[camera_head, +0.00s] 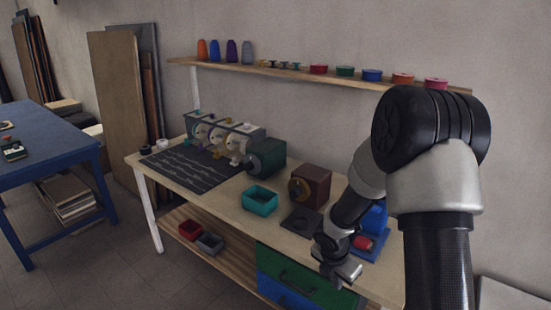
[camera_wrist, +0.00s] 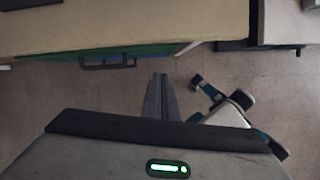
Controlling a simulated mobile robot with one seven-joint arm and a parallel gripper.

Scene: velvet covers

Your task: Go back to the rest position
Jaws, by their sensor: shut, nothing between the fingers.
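My gripper (camera_head: 340,272) is in front of the workbench's front edge, near the right end, in the head view. In the wrist view my gripper (camera_wrist: 160,76) points down past the bench edge toward the floor, with its fingers together and nothing between them. The workbench (camera_head: 225,208) has a pale wooden top; its front edge also crosses the top of the wrist view (camera_wrist: 120,30). My arm bends over the right part of the bench and hides some of it.
On the bench stand a teal tray (camera_head: 260,200), a dark red box (camera_head: 310,185), a dark green box (camera_head: 266,157) and a dark mat (camera_head: 190,168). Green (camera_head: 330,292) and blue drawers (camera_head: 285,292) sit below the top. A blue table (camera_head: 45,150) stands left. Floor between is clear.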

